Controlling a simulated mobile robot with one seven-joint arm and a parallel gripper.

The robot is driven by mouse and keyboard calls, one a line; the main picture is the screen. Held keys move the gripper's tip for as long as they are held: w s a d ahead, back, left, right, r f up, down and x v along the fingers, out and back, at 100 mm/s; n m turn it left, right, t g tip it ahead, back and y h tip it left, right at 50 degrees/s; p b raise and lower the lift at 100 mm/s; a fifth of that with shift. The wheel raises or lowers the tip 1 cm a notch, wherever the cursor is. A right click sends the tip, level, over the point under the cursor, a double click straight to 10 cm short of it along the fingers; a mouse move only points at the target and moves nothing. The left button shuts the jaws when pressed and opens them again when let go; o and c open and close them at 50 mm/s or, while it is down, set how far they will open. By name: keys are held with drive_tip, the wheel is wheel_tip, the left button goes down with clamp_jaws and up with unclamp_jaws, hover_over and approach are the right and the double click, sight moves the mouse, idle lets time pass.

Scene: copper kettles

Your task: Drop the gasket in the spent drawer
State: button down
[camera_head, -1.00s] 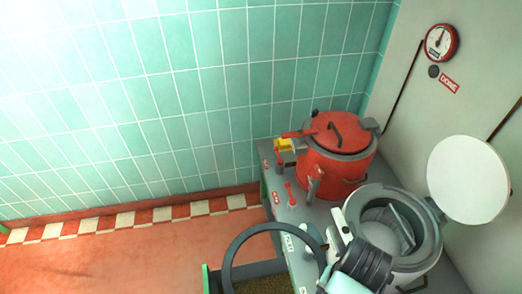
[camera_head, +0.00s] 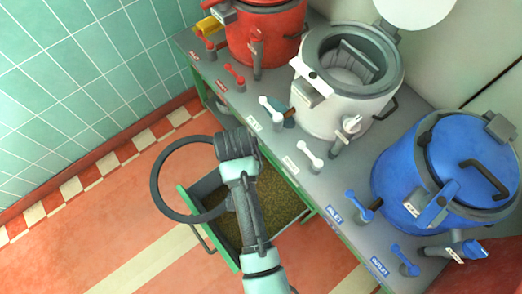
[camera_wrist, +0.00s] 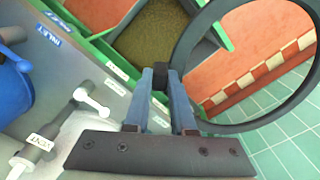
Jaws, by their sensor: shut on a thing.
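The gasket, a large dark grey ring (camera_head: 156,183), is held by my gripper. It also fills the right of the wrist view (camera_wrist: 250,127). My gripper (camera_wrist: 161,76) is shut on one side of its rim; in the head view my arm mostly hides the fingers. A green drawer (camera_head: 204,226) stands pulled out from under the bench, with brown granular stuff on its bottom. I see no readable "spent" label on it. In the head view the ring overlaps the drawer's left part and extends past it over the floor. It looks raised above the drawer.
A grey bench (camera_head: 240,100) carries a red kettle (camera_head: 265,40), an open white kettle (camera_head: 325,107) with its lid raised, and a blue kettle (camera_head: 405,175). Small lever valves (camera_head: 310,155) stand along its front edge. The red floor (camera_head: 110,235) left of the drawer is clear.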

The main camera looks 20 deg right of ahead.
drive_tip(key=s+d+f+m+b, duration=0.1)
drive_tip(key=f+m+b, duration=0.1)
drive_tip(key=f+b, duration=1.4)
drive_tip(key=s+d+f+m+b, duration=0.1)
drive_tip(key=f+m+b, duration=0.2)
drive_tip(key=f+b, duration=1.2)
drive_tip(key=s+d+f+m+b, duration=0.1)
drive_tip(key=f+b, duration=1.5)
drive_tip(key=f, duration=1.6)
drive_tip(key=shift+s+d+f+m+b, duration=0.4)
drive_tip(key=shift+d+m, duration=0.15)
drive_tip(key=shift+m, duration=0.55)
drive_tip(key=c, duration=0.7)
unclamp_jaws()
drive_tip(key=shift+s, duration=0.1)
drive_tip(key=shift+r, duration=0.1)
wheel_tip(320, 180, up, 13)
drive_tip(key=p, duration=0.9)
